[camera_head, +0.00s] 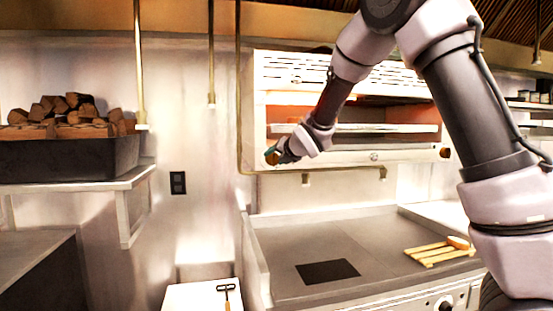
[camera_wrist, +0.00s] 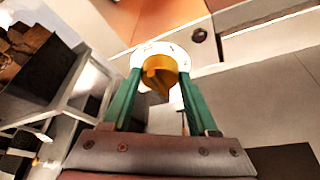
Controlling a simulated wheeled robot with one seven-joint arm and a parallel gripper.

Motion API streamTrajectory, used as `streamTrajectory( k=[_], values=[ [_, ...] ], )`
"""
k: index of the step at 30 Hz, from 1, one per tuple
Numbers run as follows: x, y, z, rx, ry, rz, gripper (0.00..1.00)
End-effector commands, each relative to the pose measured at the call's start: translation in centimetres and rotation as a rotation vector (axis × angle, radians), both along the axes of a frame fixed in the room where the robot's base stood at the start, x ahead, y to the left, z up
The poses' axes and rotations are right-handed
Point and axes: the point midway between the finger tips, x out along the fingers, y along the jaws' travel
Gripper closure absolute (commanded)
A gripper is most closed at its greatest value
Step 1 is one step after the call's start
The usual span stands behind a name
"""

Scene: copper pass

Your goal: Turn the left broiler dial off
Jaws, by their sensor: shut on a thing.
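The broiler (camera_head: 340,70) is a white wall-mounted unit above the griddle. Its left dial is orange-yellow with a pointer, set on a white round plate, and shows in the wrist view (camera_wrist: 160,72). In the head view the left dial (camera_head: 271,156) sits at the lower left of the broiler front, partly hidden by my gripper (camera_head: 280,154). In the wrist view the green fingers of my gripper (camera_wrist: 157,82) are on both sides of the dial and shut on it. The right dial (camera_head: 445,152) is at the lower right of the broiler front.
A griddle (camera_head: 380,235) with a dark square plate (camera_head: 327,272) and a yellow wooden rack (camera_head: 438,251) lies below. A bin (camera_head: 70,160) of wood chunks stands on the left shelf. A scraper (camera_head: 226,294) lies on the white side surface. Pipes run down the wall.

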Motion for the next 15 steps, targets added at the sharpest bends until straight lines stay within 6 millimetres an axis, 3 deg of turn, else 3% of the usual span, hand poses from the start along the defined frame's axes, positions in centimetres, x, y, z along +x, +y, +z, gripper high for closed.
streamTrajectory(
  k=[15],
  values=[
    [-0.04, 0.05, -0.12, -0.05, -0.012, 0.0, 0.96]
  ],
)
